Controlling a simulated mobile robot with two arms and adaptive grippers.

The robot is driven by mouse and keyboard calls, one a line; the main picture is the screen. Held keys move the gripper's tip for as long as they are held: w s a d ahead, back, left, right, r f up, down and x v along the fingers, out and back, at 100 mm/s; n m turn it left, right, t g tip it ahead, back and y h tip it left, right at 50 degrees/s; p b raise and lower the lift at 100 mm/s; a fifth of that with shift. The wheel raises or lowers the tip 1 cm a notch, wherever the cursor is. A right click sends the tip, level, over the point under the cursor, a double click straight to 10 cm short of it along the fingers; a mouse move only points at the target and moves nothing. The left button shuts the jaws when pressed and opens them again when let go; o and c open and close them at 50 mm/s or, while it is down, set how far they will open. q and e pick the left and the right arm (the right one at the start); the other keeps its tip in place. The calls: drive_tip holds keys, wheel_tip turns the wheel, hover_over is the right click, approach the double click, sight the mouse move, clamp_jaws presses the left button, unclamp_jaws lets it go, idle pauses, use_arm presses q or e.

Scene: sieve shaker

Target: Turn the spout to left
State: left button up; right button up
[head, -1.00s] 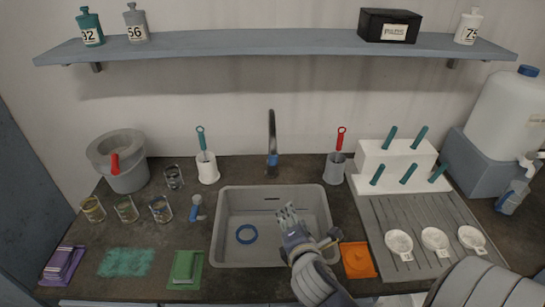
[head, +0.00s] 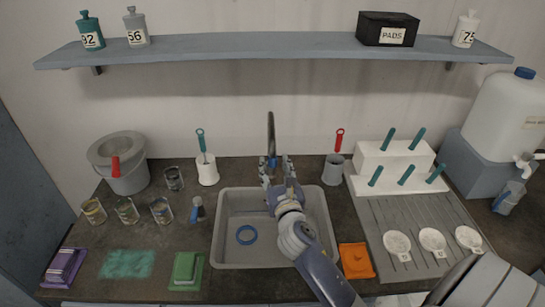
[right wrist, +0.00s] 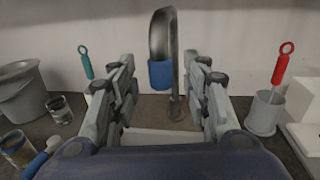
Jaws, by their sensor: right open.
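The spout (head: 271,132) is a dark metal gooseneck with a blue collar, standing behind the sink (head: 221,225). In the right wrist view the spout (right wrist: 161,35) and its blue collar (right wrist: 161,74) show straight ahead. My right gripper (head: 276,165) is open, with a finger on each side of the collar in the head view. In the right wrist view my right gripper (right wrist: 163,90) has its fingers to the left and right of the spout, with visible gaps. Whether the collar is fully between the fingertips is hard to tell. My left gripper is not in view.
A grey cup with a red-handled brush (head: 334,168) stands right of the spout, and a white cup with a teal-handled brush (head: 207,169) stands left. A shelf (head: 270,46) runs above. A white rack (head: 392,162) stands right.

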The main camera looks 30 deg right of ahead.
sight(273, 162)
drive_tip(key=shift+x, duration=1.9)
drive_tip(key=shift+c, duration=0.5)
clamp_jaws()
